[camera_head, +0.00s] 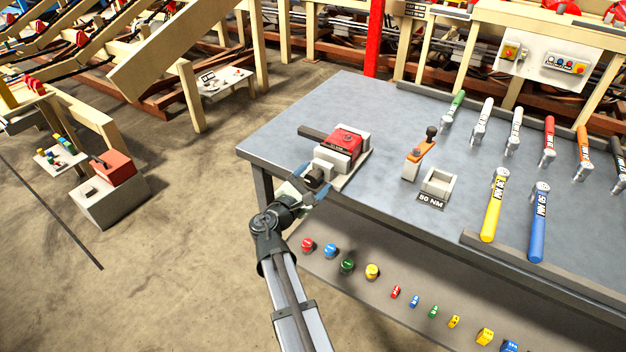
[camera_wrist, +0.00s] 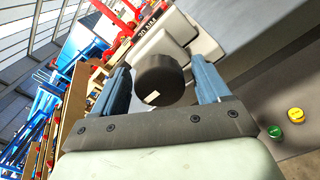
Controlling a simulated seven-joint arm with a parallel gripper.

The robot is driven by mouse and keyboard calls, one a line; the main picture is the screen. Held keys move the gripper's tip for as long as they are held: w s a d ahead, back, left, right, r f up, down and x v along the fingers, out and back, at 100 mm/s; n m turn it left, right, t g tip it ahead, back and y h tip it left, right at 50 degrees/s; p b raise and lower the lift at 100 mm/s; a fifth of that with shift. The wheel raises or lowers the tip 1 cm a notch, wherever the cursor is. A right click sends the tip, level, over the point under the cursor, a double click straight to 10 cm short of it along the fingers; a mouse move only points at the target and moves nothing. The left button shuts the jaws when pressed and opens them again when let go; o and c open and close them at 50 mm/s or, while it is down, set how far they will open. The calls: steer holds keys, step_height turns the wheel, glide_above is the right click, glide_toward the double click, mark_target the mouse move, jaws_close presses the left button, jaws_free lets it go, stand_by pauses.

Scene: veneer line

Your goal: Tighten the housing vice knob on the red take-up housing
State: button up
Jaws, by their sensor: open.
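The red take-up housing (camera_head: 346,139) sits in a pale grey vice (camera_head: 333,158) at the near left edge of the blue-grey bench. The black vice knob (camera_wrist: 160,79) faces me on the near side of the vice; it also shows in the head view (camera_head: 317,175), partly covered by my gripper. My gripper (camera_head: 309,190) is open. In the wrist view its two blue fingers (camera_wrist: 164,82) stand on either side of the knob, with a visible gap at least on the right. Whether the left finger touches the knob I cannot tell.
An orange holder (camera_head: 420,152) and a grey block marked 50 NM (camera_head: 439,182) stand to the right on the bench (camera_head: 380,105). Yellow (camera_head: 494,207) and blue (camera_head: 539,225) wrenches lie farther right. A lower shelf (camera_head: 340,255) holds several coloured caps and small parts.

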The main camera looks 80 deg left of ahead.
steer(key=shift+s+d, duration=0.1)
steer(key=v, duration=1.3)
steer(key=shift+s+d, duration=0.2)
